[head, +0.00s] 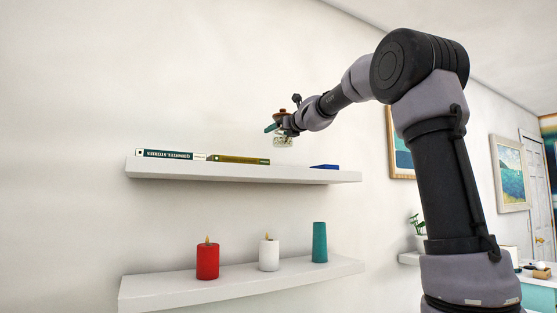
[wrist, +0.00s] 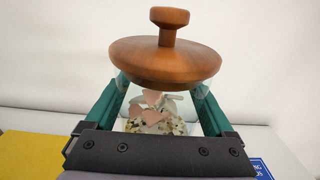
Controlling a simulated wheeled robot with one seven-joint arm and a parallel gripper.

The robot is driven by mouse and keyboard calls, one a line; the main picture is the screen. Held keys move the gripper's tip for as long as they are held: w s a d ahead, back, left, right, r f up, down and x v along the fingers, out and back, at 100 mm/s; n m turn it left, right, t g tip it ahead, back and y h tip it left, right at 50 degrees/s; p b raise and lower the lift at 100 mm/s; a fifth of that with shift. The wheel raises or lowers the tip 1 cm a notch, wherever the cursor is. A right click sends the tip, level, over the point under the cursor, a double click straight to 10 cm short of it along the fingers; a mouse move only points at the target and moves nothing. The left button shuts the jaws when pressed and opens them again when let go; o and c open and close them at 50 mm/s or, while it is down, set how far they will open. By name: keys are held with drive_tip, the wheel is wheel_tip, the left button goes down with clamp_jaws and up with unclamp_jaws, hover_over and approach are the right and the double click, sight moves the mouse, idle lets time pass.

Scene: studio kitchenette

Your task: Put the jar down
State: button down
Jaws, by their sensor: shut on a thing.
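A clear glass jar (wrist: 150,112) with a brown wooden knobbed lid (wrist: 165,62) fills the middle of the wrist view. Bits of pinkish and pale material lie inside it. My gripper (wrist: 160,108) has a green finger on each side of the jar and is shut on it. In the head view the jar (head: 283,141) is small, and my gripper (head: 280,127) holds it upright above the upper white shelf (head: 300,175). A gap shows between the jar and the shelf in that view.
On the upper shelf lie a dark green book (head: 165,154), an olive-yellow book (head: 238,160) and a blue book (head: 325,167). Bare shelf shows between the last two. The lower shelf (head: 180,287) holds a red candle (head: 207,261), a white candle (head: 269,255) and a teal cylinder (head: 319,242).

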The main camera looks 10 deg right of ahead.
drive_tip(key=shift+f, duration=3.9)
drive_tip(key=shift+f, duration=0.1)
unclamp_jaws()
drive_tip(key=shift+f, duration=0.1)
